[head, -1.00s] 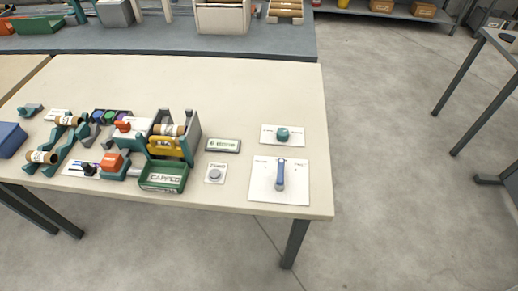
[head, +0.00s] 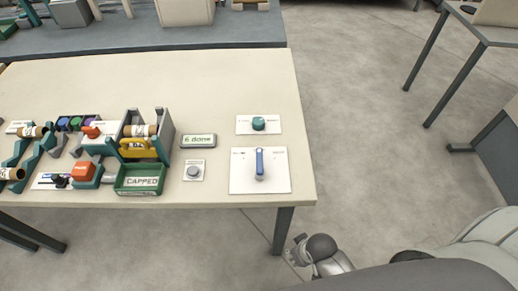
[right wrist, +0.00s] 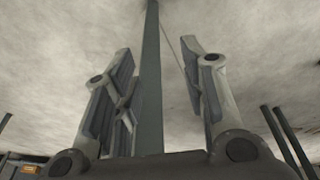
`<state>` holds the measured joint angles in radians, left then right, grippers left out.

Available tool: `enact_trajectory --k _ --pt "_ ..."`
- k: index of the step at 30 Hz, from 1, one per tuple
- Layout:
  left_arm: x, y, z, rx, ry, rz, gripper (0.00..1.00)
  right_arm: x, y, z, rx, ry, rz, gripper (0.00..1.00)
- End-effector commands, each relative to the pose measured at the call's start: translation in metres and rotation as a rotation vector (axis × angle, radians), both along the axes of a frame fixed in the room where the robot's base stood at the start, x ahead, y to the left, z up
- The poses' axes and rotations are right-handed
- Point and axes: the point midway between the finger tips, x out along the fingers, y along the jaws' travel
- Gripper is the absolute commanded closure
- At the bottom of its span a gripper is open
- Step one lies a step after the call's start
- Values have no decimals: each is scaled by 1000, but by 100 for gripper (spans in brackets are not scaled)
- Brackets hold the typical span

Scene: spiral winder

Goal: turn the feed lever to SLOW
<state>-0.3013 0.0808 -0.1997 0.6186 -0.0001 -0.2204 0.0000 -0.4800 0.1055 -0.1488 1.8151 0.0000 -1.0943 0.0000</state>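The feed lever (head: 260,163) is a blue handle on a white plate (head: 280,182) near the right front corner of the table. It points nearly straight away from me, and the small labels on the plate are too small to read. My right gripper (head: 291,253) is low beyond the table's front edge, below and apart from the lever. In the right wrist view its fingers (right wrist: 157,55) are spread with nothing held; a dark table leg shows behind them. My left gripper is not in view.
A teal knob (head: 259,123) on a white plate is behind the lever. Left of it are a grey button (head: 193,171), a small display (head: 198,141) ending in "done", and a green CAPPED bin (head: 140,187). Bare tabletop (head: 220,85) lies behind; a table leg (head: 284,229) stands by my gripper.

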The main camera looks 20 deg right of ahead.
Motion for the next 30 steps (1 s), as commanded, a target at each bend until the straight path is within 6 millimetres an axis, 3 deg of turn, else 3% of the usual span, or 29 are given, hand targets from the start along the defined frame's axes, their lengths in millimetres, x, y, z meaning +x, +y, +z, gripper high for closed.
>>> enact_trajectory --k 3,10,14,24,30 --pt "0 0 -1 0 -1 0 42 9 1 46 3 -25 2 61" --pt "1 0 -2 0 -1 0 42 20 11 123 18 -67 64 61" --pt "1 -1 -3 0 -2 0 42 39 38 172 48 -119 244 61" --pt "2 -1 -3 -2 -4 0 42 90 113 211 48 -211 878 61" --pt "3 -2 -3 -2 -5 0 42 123 144 226 -24 -245 1347 61"
